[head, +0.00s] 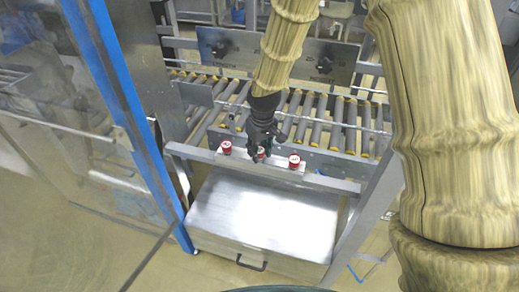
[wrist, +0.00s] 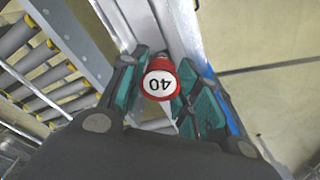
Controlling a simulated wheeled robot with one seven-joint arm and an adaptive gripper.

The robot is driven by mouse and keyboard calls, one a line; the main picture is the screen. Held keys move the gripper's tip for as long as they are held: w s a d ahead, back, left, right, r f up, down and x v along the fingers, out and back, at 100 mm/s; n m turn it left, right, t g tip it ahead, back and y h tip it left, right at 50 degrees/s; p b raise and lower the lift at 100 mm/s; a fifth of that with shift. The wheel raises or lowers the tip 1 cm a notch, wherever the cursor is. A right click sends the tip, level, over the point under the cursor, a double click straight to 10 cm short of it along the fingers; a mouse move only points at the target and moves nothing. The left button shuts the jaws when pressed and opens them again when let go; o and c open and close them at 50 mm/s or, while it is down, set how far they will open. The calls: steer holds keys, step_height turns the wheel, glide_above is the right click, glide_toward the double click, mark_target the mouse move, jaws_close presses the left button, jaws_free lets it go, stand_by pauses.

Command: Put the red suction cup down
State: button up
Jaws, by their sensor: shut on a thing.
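A red suction cup (wrist: 159,84) with a white top marked "40" sits between the teal fingers of my gripper (wrist: 161,95) in the wrist view. My gripper (head: 258,152) is shut on it, at the middle of the metal bar (head: 274,169) in front of the roller conveyor. In the head view the held cup is mostly hidden by the fingers. I cannot tell whether its underside touches the bar. Two similar red cups stand on the bar, one to the left (head: 226,147) and one to the right (head: 295,161) of my gripper.
The roller conveyor (head: 318,122) lies behind the bar, with a panel with black knobs (head: 325,62) beyond. A flat metal box (head: 262,212) is below in front. A blue-edged post (head: 150,170) stands at the left. A grey frame leg (head: 368,212) is at the right.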

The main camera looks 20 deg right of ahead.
mark_target(261, 152)
steer(key=shift+f, duration=0.1)
steer(key=shift+f, duration=0.2)
steer(key=o, duration=1)
step_height(261, 152, up, 12)
steer(key=s+b, duration=0.1)
steer(key=shift+s+d+r, duration=0.15)
steer(key=shift+r, duration=0.1)
stand_by(0.4)
